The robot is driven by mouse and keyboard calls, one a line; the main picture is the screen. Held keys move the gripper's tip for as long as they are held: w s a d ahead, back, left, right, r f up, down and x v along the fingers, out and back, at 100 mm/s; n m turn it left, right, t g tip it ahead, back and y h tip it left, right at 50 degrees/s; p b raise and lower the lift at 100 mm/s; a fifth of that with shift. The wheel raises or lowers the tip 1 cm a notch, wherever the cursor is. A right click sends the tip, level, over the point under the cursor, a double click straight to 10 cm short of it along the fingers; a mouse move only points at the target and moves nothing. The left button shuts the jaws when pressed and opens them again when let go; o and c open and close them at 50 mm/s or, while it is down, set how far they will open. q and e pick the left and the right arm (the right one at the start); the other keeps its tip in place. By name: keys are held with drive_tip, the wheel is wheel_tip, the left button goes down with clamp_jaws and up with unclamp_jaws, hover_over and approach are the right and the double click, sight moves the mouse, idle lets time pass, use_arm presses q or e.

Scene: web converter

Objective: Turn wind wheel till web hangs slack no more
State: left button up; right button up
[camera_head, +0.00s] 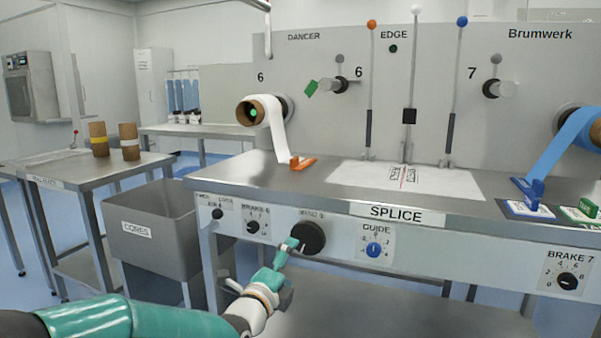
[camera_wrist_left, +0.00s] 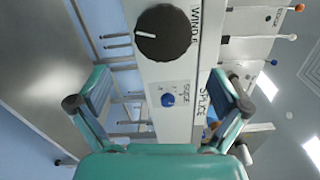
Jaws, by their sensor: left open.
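The wind wheel (camera_head: 308,238) is a large round black knob on the front panel of the bench. It also shows in the left wrist view (camera_wrist_left: 163,33), with a white mark on its face. My left gripper (camera_head: 289,246) is at the wheel's left side in the head view; touching or apart I cannot tell. In the wrist view my left gripper (camera_wrist_left: 160,104) has its fingers wide apart and empty, with the wheel beyond them. The white web (camera_head: 279,135) comes off the roll at station 6 (camera_head: 253,112) and curves down to an orange clamp (camera_head: 302,163) on the bench. My right gripper is not in view.
The brake 6 knob (camera_head: 252,227) is left of the wheel, the blue guide knob (camera_head: 374,249) right of it. A grey cores bin (camera_head: 150,236) stands left of the bench. A blue web (camera_head: 566,140) is at the right. The bench top (camera_head: 240,172) left of the clamp is clear.

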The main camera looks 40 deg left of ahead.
use_arm(q)
drive_tip(key=n+p, duration=0.5)
drive_tip(key=n, duration=2.2)
approach(305, 239)
drive_tip(key=x, duration=1.1)
